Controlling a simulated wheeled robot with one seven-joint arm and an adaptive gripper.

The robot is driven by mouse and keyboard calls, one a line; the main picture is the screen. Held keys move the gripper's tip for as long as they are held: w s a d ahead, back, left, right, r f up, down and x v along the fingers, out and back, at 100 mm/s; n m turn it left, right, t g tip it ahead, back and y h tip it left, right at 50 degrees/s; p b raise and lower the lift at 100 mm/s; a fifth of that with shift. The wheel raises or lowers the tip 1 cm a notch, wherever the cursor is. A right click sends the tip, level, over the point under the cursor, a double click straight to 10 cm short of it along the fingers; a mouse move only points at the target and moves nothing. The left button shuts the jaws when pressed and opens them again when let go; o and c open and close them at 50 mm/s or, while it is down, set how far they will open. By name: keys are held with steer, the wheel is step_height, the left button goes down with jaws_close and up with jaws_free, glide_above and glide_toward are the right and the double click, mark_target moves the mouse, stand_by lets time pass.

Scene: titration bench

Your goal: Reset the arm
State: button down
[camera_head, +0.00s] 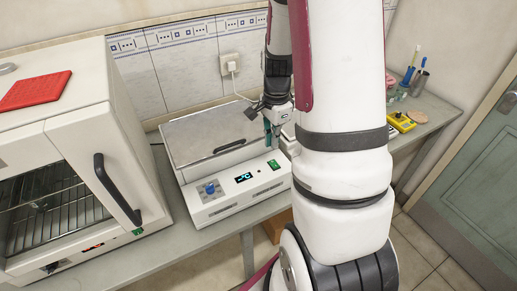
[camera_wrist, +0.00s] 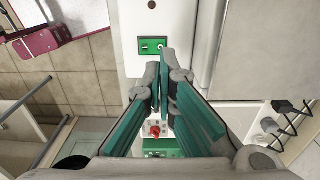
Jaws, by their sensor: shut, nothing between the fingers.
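My gripper (camera_head: 271,136) hangs fingers-down at the right end of a white bath-like instrument (camera_head: 235,198) with a flat grey lid (camera_head: 205,137). The lid is down, with a dark handle across it. In the wrist view my gripper (camera_wrist: 163,68) shows two teal-padded fingers brought together at the tips, with nothing between them. A white panel with a green switch (camera_wrist: 152,45) lies beyond the fingertips. Whether the fingers touch the instrument cannot be told. My white arm hides the middle of the bench in the head view.
A yellow device (camera_head: 402,122) and a pen holder (camera_head: 419,82) stand on the bench at the right. A green door (camera_head: 480,170) is at far right.

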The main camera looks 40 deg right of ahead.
steer(key=w+a+r+n+t, duration=0.1)
steer(key=a+r+n+t, duration=0.2)
steer(key=a+r+n, duration=0.85)
steer(key=s+a+r+n+t+b, duration=0.2)
steer(key=s+a+r+n, duration=0.7)
steer(key=a+r, duration=0.2)
steer(key=shift+a+r+t, duration=0.25)
steer(key=shift+a+t, duration=0.05)
steer(key=shift+a, duration=0.2)
steer(key=shift+s, duration=0.1)
